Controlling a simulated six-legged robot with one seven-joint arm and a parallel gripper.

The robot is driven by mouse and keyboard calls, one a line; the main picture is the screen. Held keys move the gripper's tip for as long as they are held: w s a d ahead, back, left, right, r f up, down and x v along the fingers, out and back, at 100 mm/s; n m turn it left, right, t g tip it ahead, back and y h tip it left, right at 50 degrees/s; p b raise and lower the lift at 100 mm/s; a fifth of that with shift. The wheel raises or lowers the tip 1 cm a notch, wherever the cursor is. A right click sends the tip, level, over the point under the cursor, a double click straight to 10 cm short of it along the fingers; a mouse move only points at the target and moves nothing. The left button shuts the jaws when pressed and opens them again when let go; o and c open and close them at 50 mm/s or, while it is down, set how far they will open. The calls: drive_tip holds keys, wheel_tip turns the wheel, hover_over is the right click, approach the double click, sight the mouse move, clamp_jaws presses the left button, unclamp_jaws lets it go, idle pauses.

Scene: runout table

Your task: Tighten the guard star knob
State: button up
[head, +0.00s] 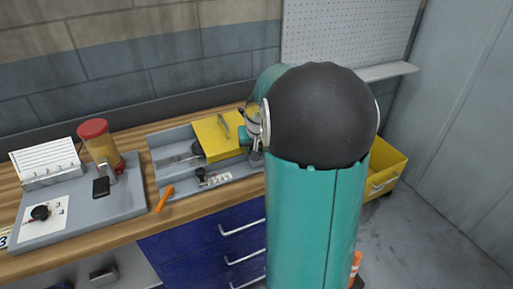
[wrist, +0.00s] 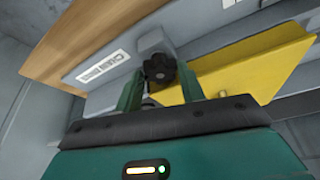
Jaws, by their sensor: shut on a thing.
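The black star knob (wrist: 160,68) sits by a grey upright block in the wrist view, beside the yellow guard plate (wrist: 250,70). My gripper (wrist: 160,84) has a teal finger on each side of the knob and is shut on it. In the head view my gripper (head: 247,136) is at the right edge of the yellow guard (head: 213,137). My arm and gripper hide the star knob there. The guard stands on a grey fixture (head: 163,142) on the wooden bench.
An orange-handled tool (head: 164,198) lies at the fixture's front. Left is a grey panel (head: 115,205) with a red-topped jar (head: 98,145) and a black knob (head: 40,213). A wall stands behind the bench. A yellow bin (head: 388,168) is at right.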

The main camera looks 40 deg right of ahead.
drive_tip(key=o, duration=1)
drive_tip(key=shift+c, duration=0.2)
drive_tip(key=v, duration=1.3)
drive_tip(key=shift+r, duration=0.35)
drive_tip(key=shift+s, duration=0.1)
drive_tip(key=s+a+n+t+y, duration=0.1)
drive_tip(key=s+a+n, duration=0.2)
drive_tip(key=a, duration=1.1)
drive_tip(key=s+a+n+y, duration=0.1)
drive_tip(key=s+a+n, duration=0.2)
drive_tip(key=s+a, duration=0.7)
drive_tip(key=a+f, duration=0.1)
drive_tip(key=a, duration=0.3)
drive_tip(key=shift+n+t+y, duration=0.3)
drive_tip(key=shift+n+t, duration=0.1)
